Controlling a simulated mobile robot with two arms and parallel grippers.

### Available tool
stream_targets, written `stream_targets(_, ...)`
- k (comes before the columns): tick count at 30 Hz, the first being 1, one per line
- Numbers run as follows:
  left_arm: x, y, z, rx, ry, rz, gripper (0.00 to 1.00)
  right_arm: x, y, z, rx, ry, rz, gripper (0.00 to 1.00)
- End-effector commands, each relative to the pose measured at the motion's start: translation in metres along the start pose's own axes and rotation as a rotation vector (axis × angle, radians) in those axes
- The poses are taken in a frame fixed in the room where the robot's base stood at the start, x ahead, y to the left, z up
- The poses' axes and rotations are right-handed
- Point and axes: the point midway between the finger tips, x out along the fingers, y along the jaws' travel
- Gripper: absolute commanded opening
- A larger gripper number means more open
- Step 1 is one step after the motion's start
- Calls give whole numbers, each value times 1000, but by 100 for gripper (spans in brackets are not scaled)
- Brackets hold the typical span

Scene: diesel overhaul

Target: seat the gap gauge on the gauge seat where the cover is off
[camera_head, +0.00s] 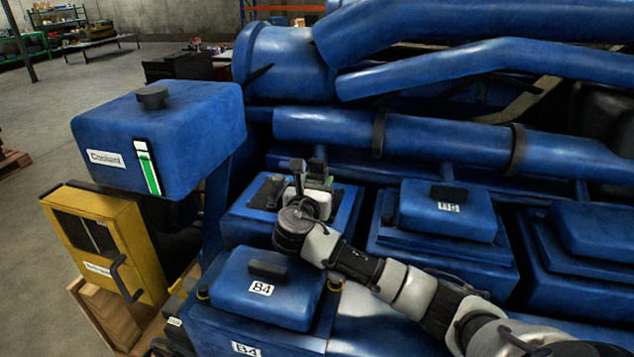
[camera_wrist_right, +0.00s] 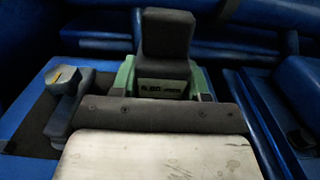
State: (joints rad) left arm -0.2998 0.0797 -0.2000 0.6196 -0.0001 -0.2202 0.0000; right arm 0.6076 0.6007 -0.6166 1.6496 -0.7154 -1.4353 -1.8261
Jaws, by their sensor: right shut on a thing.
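The gap gauge (camera_wrist_right: 162,88) is a green body with a dark upright grip and a small marking, held by my right gripper (camera_head: 312,178). It also shows small in the head view (camera_head: 319,158). In the right wrist view the gripper's dark bar (camera_wrist_right: 155,114) crosses in front of the gauge. The gauge is above the open blue housing (camera_head: 240,222), whose cover is off and whose dark inner floor (camera_wrist_right: 32,122) shows. The gauge's underside and the seat's contact are hidden. My left gripper is out of view.
A blue cover labelled B4 (camera_head: 240,280) is in front of the open housing, and another covered housing (camera_head: 445,215) is to the right. Blue pipes (camera_head: 450,140) run behind. A coolant tank (camera_head: 150,120) and a yellow box (camera_head: 120,240) are at left.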

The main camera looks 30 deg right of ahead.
Motion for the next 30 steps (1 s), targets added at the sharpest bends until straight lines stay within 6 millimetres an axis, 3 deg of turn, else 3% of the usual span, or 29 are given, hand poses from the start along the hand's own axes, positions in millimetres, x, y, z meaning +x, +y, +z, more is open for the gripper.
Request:
stream_targets(6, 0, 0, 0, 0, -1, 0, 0, 0, 0, 1, 2, -2, 0, 10)
stream_targets(7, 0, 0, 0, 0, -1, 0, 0, 0, 0, 1, 2, -2, 0, 46)
stream_targets(13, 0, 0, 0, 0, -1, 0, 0, 0, 0, 1, 1, -1, 0, 74)
stream_targets(23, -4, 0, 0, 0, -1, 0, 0, -5, 0, 1, -1, 2, 1, 74)
stream_targets(28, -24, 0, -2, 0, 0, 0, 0, -30, 0, 5, 0, 5, 3, 74)
stream_targets(30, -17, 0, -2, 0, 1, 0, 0, -45, 1, -1, 2, 3, 4, 74)
